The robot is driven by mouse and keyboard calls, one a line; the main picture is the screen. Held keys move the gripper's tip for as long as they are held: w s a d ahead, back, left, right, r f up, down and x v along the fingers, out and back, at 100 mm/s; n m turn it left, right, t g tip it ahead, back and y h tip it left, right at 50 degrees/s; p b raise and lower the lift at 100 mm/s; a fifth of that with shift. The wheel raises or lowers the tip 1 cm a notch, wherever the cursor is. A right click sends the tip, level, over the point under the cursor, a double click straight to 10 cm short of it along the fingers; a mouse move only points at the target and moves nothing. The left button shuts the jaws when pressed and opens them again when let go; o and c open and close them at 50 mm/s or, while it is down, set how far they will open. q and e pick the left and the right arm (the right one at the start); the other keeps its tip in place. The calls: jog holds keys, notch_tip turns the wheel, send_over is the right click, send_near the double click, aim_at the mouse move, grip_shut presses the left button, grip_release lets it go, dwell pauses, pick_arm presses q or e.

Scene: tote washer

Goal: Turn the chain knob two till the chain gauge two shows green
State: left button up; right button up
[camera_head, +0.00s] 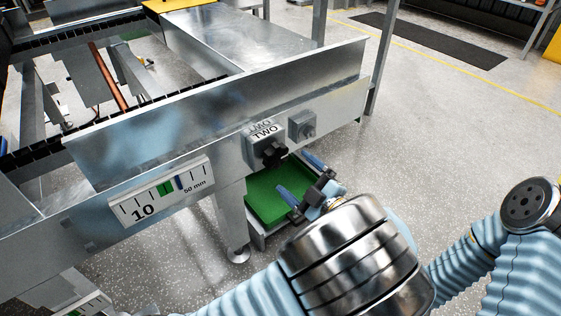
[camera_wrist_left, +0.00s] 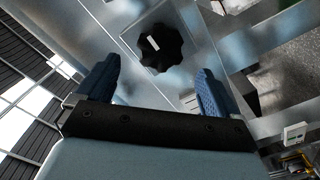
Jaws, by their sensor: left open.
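The black lobed chain knob two (camera_head: 270,153) sits on a grey plate marked "TWO" on the machine's side rail. The chain gauge two (camera_head: 143,205) is a white scale with "10" and "50 mm". It has a green band (camera_head: 164,188) and a dark blue pointer just right of the green. My left gripper (camera_head: 300,178) is open, below and right of the knob, apart from it. In the left wrist view, the knob (camera_wrist_left: 160,48), with a white mark, shows beyond and between the open blue fingers (camera_wrist_left: 158,70). My right gripper is not seen.
A grey box (camera_head: 302,125) is fixed on the rail right of the knob. A green tray (camera_head: 267,198) lies under the rail beside a metal leg (camera_head: 232,220). Part of another white scale (camera_head: 88,304) shows at lower left. Open floor lies to the right.

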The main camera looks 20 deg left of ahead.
aim_at(279, 159)
pick_arm(q)
jog(key=x, duration=0.6)
jog(key=shift+w+a+b, duration=0.15)
jog(key=shift+a+b, duration=0.1)
jog(key=shift+b, duration=0.05)
jog(key=c, duration=1)
